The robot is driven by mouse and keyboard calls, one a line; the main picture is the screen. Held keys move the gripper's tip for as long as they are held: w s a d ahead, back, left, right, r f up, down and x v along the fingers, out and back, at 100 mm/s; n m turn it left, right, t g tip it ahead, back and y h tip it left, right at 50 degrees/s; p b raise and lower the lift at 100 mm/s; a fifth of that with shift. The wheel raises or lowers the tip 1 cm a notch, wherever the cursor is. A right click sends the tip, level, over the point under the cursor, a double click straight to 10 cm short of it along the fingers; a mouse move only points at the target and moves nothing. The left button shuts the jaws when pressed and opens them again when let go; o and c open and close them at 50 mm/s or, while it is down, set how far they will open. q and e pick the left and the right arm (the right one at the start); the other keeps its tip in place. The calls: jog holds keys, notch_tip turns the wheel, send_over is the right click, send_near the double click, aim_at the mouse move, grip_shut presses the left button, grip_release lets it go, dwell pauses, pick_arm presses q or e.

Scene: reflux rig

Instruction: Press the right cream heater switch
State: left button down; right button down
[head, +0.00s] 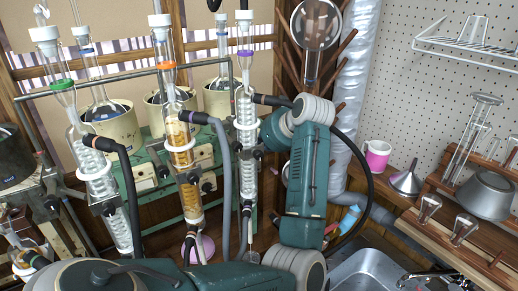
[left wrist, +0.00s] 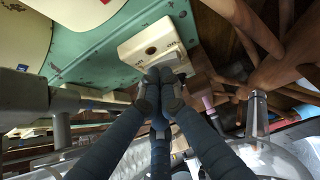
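A cream switch box (left wrist: 152,40) with a dark round spot on its face sits on a teal panel (left wrist: 95,45) in the left wrist view. My left gripper (left wrist: 160,78) is shut and empty, its dark fingertips together at the lower edge of that box. I cannot tell whether they touch it. In the head view, cream boxes (head: 145,180) show on the teal bench behind the glassware. The right end of that bench and my left gripper are hidden there by my arm and a condenser. My right gripper is not in view.
Glass condensers with a green collar (head: 62,85), an orange collar (head: 167,65) and a purple collar (head: 245,54) stand before the bench, with hoses. A brown branched rack (head: 345,75) and silver duct (head: 355,40) are close right.

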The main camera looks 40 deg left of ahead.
pick_arm(q)
jog(key=w+v, duration=0.1)
jog(key=v, duration=1.1)
jog(key=shift+d, duration=0.25)
jog(key=shift+w, duration=0.15)
dwell(0.4)
